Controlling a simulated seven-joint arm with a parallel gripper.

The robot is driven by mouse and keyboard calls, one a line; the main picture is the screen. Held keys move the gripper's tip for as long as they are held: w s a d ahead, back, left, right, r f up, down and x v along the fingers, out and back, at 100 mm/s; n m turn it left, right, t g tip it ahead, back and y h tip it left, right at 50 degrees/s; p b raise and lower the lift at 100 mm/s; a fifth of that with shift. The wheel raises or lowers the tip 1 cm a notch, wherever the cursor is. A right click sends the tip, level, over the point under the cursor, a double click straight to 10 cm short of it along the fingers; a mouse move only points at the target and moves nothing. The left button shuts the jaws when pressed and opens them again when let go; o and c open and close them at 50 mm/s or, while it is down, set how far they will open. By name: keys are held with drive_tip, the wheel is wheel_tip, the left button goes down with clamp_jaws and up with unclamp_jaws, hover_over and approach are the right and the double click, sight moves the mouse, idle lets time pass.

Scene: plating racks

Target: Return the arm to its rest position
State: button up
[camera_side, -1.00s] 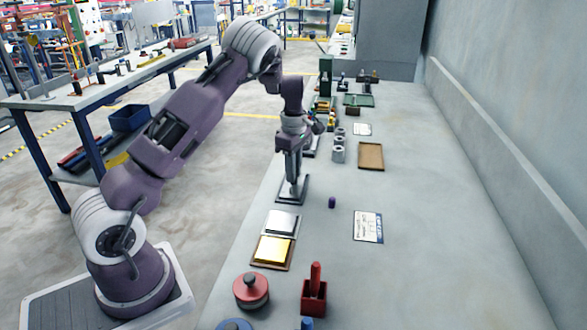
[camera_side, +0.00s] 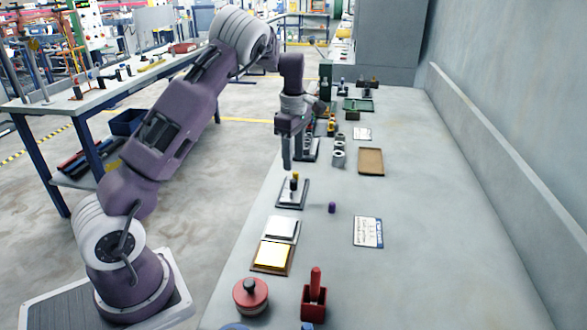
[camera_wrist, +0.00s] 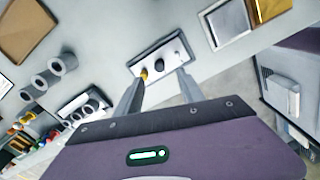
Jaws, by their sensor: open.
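My gripper (camera_side: 287,160) hangs from the purple arm above the left edge of the bench, pointing down. In the wrist view its two fingers (camera_wrist: 155,92) are spread with nothing between them. Below it, and apart from it, a small plating rack (camera_side: 292,194) lies on the bench. The rack holds a yellow-topped piece (camera_wrist: 144,75) and a dark round piece (camera_wrist: 159,62). In the side view the yellow and dark pieces stand on the rack near its middle.
A purple cylinder (camera_side: 332,208) stands right of the rack. A silver plate (camera_side: 282,229) and a gold plate (camera_side: 271,256) lie nearer the camera. A red round pot (camera_side: 251,296) and red holder (camera_side: 314,300) stand in front. A brown tray (camera_side: 370,161) and grey rings (camera_side: 339,155) are farther back.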

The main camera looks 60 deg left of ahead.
drive_tip(key=shift+r, duration=0.1)
drive_tip(key=s+d+r+m+t+h, duration=0.1)
drive_tip(key=s+d+r+m+t, duration=0.2)
drive_tip(key=s+d+r+m, duration=1.1)
drive_tip(key=s+d+m+t, duration=0.1)
drive_tip(key=s+d+m, duration=0.3)
drive_tip(key=s, duration=0.3)
drive_tip(key=s+d+m+t+y, duration=0.1)
drive_tip(key=s+d+m, duration=0.4)
drive_tip(key=s, duration=0.3)
drive_tip(key=shift+s+r+t, duration=0.3)
drive_tip(key=shift+r, duration=0.1)
